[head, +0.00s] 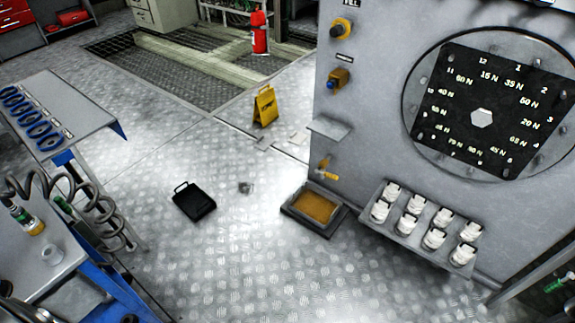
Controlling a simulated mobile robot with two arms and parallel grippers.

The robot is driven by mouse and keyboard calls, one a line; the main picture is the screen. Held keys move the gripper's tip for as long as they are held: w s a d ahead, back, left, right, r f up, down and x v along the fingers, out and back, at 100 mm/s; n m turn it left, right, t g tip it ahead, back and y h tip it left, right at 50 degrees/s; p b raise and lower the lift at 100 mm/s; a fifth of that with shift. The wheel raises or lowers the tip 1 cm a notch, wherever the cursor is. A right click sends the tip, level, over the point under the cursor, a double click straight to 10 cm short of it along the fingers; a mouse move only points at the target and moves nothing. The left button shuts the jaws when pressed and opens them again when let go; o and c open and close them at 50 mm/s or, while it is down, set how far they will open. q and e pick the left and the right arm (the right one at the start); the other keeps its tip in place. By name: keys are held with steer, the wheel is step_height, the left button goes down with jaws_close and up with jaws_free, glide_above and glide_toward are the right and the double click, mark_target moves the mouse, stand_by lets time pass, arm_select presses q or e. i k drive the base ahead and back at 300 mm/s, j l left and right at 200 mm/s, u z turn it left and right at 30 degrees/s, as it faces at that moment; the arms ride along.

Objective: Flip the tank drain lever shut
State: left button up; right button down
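The tank (375,135) is a large grey body on the right with a round bolted cover. A small brass-yellow drain tap with its lever (328,175) sticks out low on the tank's left side. The lever is small here, and I cannot tell its exact setting. Below it, a dark drip tray (293,212) with amber-brown content stands on the floor. I cannot make out a stream between tap and tray. Neither of my grippers is in view.
A shelf of white cups (408,226) juts from the tank right of the tray. A small bare ledge (330,128) sits above the tap. A black case (194,202) and yellow floor sign (265,106) stand on the floor. Benches flank the left; the middle floor is mostly clear.

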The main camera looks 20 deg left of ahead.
mark_target(333, 177)
steer(key=i+j+u, duration=0.15)
steer(key=i, duration=0.4)
steer(key=i+j+u, duration=0.15)
steer(key=i, duration=0.4)
steer(key=i+j+z, duration=0.45)
steer(key=j, duration=0.2)
steer(key=i+j+z, duration=0.2)
steer(key=j, duration=0.15)
steer(key=i+j+z, duration=0.2)
steer(key=j, duration=0.2)
steer(key=i+j+z, duration=0.1)
steer(key=j+z, duration=0.15)
steer(key=j, duration=0.2)
